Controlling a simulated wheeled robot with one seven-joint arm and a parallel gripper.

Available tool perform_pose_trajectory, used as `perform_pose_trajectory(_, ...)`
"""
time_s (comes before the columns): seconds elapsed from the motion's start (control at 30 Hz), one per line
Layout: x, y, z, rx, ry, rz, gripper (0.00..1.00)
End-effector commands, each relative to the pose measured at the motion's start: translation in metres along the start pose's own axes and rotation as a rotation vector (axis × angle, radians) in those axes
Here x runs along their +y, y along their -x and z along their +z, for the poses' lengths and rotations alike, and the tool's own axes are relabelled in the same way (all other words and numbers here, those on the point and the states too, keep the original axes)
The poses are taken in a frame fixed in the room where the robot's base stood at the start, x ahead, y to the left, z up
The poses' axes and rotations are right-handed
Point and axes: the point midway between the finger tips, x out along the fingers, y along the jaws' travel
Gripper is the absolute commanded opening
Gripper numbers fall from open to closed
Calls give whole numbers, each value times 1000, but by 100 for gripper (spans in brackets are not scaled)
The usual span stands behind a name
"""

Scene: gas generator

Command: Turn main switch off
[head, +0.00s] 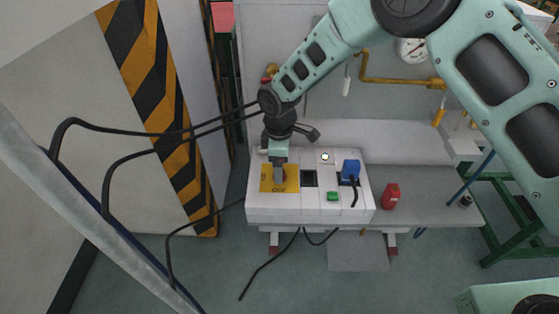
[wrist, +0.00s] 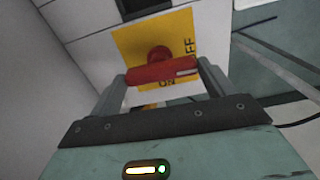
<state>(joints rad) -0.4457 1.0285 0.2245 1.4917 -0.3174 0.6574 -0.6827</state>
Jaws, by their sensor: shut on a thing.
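The main switch is a red rotary handle (wrist: 152,73) on a yellow plate (wrist: 130,42) with OFF and ON lettering. In the wrist view the handle lies nearly level across the picture, with a white mark towards its right end. My gripper (wrist: 163,76) is shut on the red handle, one finger at each end. In the head view my gripper (head: 278,178) points down onto the yellow plate (head: 293,183) at the left of the white panel (head: 318,213); it hides the handle there.
On the panel, right of the plate, are a dark square (head: 309,179), a white round button (head: 324,157), a green button (head: 333,196) and a blue plug (head: 350,170). A red can (head: 391,196) stands to the right. Black cables (head: 150,134) hang at left beside a striped post (head: 165,120).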

Motion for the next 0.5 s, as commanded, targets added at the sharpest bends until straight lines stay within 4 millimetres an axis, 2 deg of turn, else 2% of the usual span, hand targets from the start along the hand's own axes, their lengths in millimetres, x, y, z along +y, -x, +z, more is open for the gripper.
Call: perform_pose_trajectory(0.5,1,1,0,0,56,2,41)
